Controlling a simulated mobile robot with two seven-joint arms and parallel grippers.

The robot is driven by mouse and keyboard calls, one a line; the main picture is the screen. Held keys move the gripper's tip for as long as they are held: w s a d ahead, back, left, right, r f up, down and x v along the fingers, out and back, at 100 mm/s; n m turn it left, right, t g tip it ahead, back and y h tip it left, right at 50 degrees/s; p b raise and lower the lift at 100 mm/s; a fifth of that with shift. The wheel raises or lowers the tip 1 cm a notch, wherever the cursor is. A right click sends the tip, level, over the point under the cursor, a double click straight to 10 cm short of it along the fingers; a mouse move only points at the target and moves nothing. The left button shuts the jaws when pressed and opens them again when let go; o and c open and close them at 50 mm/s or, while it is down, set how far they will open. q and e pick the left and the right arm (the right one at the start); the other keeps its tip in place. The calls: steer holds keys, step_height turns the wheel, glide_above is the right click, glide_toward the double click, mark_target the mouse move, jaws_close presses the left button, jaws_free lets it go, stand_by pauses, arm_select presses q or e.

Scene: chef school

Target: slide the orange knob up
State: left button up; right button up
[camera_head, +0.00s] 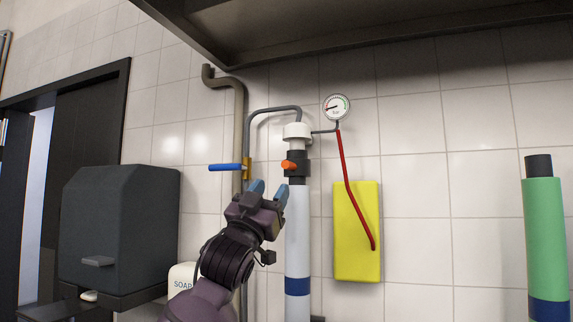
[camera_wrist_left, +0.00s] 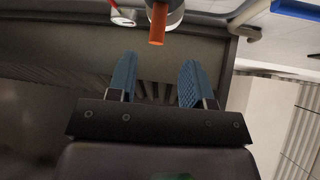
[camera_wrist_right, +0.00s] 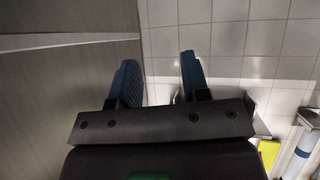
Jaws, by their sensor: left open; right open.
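The orange knob (camera_head: 289,165) sticks out to the left from a black collar (camera_head: 298,164) on the upright white pipe with a blue band. My left gripper (camera_head: 268,190) is open and empty, just below and to the left of the knob in the head view. In the left wrist view the knob (camera_wrist_left: 157,24) shows at the top, ahead of the open blue fingers (camera_wrist_left: 155,82) and apart from them. My right gripper (camera_wrist_right: 158,82) is open and empty in the right wrist view, near a tiled wall. It is not seen in the head view.
A blue lever (camera_head: 226,168) sits on the brown pipe to the left. A gauge (camera_head: 336,107), a red rod (camera_head: 349,186) and a yellow panel (camera_head: 345,245) are to the right. A dark box (camera_head: 118,230) and soap container (camera_head: 181,277) stand left. A dark hood (camera_head: 350,30) hangs above.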

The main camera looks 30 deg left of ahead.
mark_target(289, 165)
arm_select(q)
steer(key=p+x, duration=0.2)
steer(key=x, duration=0.7)
steer(key=shift+w+d+p, duration=0.15)
steer(key=shift+p, duration=0.2)
steer(key=shift+f, duration=0.1)
steer(key=shift+c, duration=0.4)
jaws_close()
